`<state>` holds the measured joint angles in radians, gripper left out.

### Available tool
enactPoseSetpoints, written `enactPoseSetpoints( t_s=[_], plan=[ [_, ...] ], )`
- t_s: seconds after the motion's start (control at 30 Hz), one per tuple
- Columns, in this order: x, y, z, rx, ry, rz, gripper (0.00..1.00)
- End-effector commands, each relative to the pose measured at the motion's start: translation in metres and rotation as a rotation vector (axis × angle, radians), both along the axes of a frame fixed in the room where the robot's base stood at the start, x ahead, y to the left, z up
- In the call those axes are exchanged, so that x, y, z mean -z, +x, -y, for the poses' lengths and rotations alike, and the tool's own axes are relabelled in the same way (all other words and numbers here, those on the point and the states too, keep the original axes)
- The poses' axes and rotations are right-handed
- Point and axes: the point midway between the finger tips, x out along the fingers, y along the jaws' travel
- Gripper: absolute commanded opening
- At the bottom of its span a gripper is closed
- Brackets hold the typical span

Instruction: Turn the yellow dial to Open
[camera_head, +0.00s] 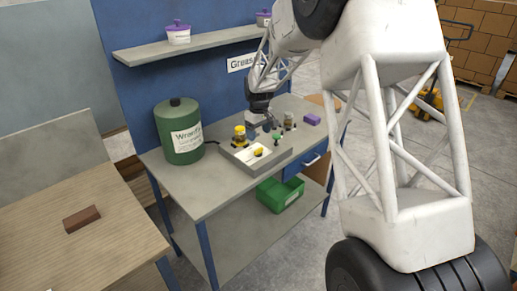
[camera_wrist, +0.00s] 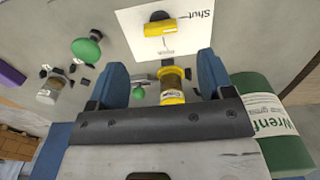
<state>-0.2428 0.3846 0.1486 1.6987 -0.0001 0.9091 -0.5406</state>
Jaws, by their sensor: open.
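The yellow dial (camera_head: 258,152) sits on a white label plate on top of a grey box (camera_head: 240,168) on the workbench. In the wrist view the yellow dial (camera_wrist: 160,29) is near the top, beside the printed word "Shut"; no "Open" mark is readable. My gripper (camera_head: 260,131) is over the back part of the box, behind the dial in the head view. Its two blue fingers (camera_wrist: 161,75) are apart with nothing held.
A green knob (camera_wrist: 86,50) and a clear jar (camera_wrist: 50,90) are near the dial. A large green canister (camera_head: 183,135) stands at the bench's left, and a purple block (camera_head: 312,119) at the right. A green bin (camera_head: 281,194) is on the lower shelf. The front left bench top is clear.

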Motion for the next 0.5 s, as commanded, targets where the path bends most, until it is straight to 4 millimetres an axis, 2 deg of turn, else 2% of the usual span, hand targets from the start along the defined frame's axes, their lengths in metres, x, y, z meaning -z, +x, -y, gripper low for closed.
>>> enactPoseSetpoints(
  t_s=[0.5],
  plan=[
    [0.004, 0.0011, -0.0011, -0.002, -0.001, -0.001, 0.74]
  ],
)
